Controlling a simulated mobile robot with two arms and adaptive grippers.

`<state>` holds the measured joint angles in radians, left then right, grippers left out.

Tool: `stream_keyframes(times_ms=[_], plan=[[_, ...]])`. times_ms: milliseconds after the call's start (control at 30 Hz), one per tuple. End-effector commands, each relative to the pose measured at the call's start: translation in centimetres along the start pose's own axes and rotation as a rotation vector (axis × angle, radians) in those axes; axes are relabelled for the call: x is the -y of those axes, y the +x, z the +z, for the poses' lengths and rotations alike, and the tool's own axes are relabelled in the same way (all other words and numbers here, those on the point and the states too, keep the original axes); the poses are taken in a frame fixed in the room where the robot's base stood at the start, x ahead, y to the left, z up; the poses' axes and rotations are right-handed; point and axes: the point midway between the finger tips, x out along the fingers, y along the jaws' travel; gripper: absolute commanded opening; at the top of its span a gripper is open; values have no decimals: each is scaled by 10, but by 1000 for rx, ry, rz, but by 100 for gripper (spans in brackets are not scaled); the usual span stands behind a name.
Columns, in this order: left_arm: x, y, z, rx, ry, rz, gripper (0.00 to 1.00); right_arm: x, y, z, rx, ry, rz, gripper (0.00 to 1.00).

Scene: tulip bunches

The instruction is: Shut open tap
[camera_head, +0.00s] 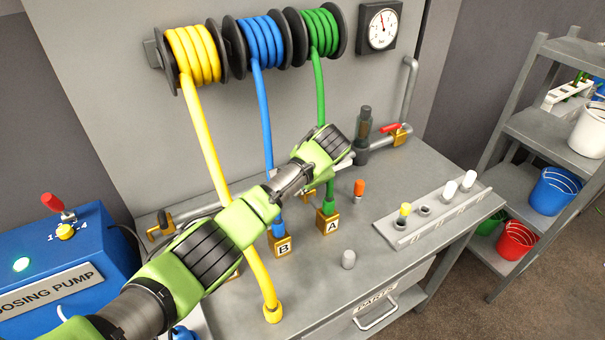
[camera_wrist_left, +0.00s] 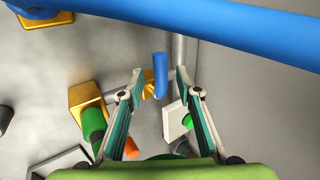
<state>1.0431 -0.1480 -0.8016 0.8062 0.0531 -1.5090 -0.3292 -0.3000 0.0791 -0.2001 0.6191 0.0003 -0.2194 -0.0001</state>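In the left wrist view a tap with a blue lever (camera_wrist_left: 160,72) and a brass body (camera_wrist_left: 148,86) sits on a grey pipe (camera_wrist_left: 178,48). The lever looks roughly in line with the pipe. My left gripper (camera_wrist_left: 161,78) is open, its fingertips on either side of the lever, with gaps visible. In the head view my left arm hides this tap and the fingertips. That view shows a tap with a red lever (camera_head: 391,128) on the right pipe, its lever about along the pipe. Another brass tap (camera_head: 160,226) with a dark lever is at left. My right gripper is not in view.
Blue hose (camera_head: 264,120), green hose (camera_head: 320,92) and yellow hose (camera_head: 208,140) hang around my left arm. A grey rack (camera_head: 440,217) and an orange-topped plug (camera_head: 359,188) stand on the bench. The blue dosing pump (camera_head: 95,240) is at left.

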Motion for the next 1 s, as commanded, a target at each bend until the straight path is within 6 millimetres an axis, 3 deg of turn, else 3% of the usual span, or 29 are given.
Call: stream_keyframes(times_ms=[300,500,1000], plan=[[0,-66,0,-3,-1,-1,32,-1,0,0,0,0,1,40],[0,-93,0,0,-1,0,32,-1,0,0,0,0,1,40],[0,-99,1,2,-1,1,32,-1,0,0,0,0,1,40]])
